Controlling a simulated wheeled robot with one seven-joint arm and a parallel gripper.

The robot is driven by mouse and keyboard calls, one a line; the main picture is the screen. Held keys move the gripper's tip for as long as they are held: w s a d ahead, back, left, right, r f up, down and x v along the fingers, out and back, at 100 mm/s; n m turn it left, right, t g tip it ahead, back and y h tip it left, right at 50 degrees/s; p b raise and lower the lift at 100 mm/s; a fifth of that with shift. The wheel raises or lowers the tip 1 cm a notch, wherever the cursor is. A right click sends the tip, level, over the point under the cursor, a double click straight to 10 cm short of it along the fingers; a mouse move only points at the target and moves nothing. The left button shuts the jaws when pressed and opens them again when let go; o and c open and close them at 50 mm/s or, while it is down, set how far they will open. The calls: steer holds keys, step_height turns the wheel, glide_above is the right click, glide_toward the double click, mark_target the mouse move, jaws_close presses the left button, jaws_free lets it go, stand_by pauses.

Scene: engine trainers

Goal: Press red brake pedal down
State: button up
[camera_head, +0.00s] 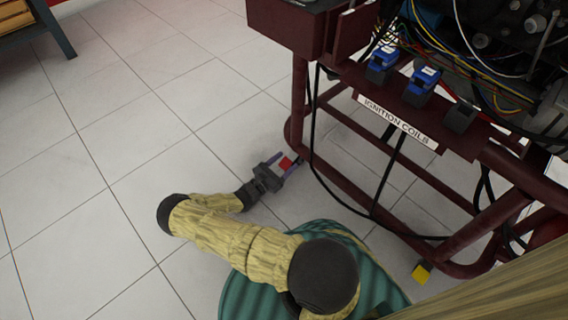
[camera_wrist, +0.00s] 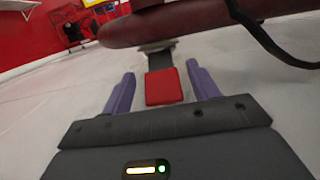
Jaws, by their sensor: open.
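The red brake pedal (camera_head: 286,163) is a small red pad low down at the left end of the dark red engine stand, just above the tiled floor. In the wrist view the red brake pedal (camera_wrist: 163,87) is a flat red block on a dark arm that reaches back under a dark red tube. My gripper (camera_head: 281,165) is open, with its two purple fingers on either side of the pedal. In the wrist view my gripper (camera_wrist: 160,90) also has the pedal between its fingers, with gaps at both sides. I cannot tell whether anything touches the pedal.
The dark red tubular stand (camera_head: 297,95) carries an engine and an "IGNITION COILS" label (camera_head: 397,121). A black cable (camera_head: 318,180) hangs down near my gripper. A yellow pedal (camera_head: 422,272) sits farther right.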

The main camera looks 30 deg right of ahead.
mark_target(292, 139)
step_height(292, 139, up, 10)
steer(key=p, duration=0.7)
steer(key=shift+p, duration=0.3)
